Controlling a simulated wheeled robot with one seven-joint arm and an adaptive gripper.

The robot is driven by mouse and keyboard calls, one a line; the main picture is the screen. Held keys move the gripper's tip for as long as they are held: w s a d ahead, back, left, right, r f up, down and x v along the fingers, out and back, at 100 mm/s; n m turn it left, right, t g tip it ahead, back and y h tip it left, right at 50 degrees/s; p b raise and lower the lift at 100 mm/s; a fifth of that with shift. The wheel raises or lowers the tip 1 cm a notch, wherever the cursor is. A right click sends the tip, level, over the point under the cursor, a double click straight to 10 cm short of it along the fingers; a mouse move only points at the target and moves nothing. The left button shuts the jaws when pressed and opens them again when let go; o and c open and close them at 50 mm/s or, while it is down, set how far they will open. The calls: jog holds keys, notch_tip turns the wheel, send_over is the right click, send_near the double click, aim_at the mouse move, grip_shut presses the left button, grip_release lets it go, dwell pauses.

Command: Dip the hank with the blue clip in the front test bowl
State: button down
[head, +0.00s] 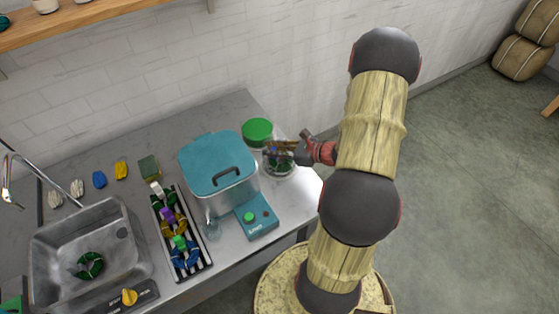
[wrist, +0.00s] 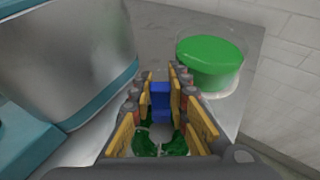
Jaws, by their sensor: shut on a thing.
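My gripper (head: 281,149) is shut on the blue clip (wrist: 160,101), which sits between the jaws in the wrist view. A dark green hank (wrist: 158,143) shows below the clip, partly hidden by the fingers. In the head view my gripper is over a clear round bowl (head: 281,173) near the counter's right edge. Green shows within the bowl's outline, but I cannot tell how deep the hank sits. Behind it stands another clear round vessel with a bright green top (head: 257,131), also in the wrist view at right (wrist: 210,56).
A steel pot with a teal lid (head: 213,160) and a teal control box (head: 257,216) stand left of the bowl. A striped rack (head: 196,263) holds clipped hanks. The sink (head: 55,241) contains a green ring-shaped hank (head: 90,265). Several coloured small bundles lie by the wall.

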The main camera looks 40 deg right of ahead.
dwell(0.3)
jog(key=shift+w+d+r+p, duration=0.25)
jog(key=shift+d+r+p, duration=0.1)
jog(key=shift+d, duration=0.2)
jog(key=shift+a, duration=0.1)
jog(key=shift+s+a+f+b, duration=0.3)
jog(key=shift+a+f, duration=0.1)
jog(key=shift+a, duration=0.15)
jog(key=shift+d, duration=0.1)
jog(key=shift+w+d+r+p, duration=0.3)
jog(key=shift+d+r+p, duration=0.1)
jog(key=shift+d, duration=0.15)
jog(key=shift+a+f, duration=0.1)
dwell(0.3)
jog(key=shift+s+a+f+b, duration=0.3)
jog(key=shift+a+b, duration=0.05)
jog(key=shift+a, duration=0.2)
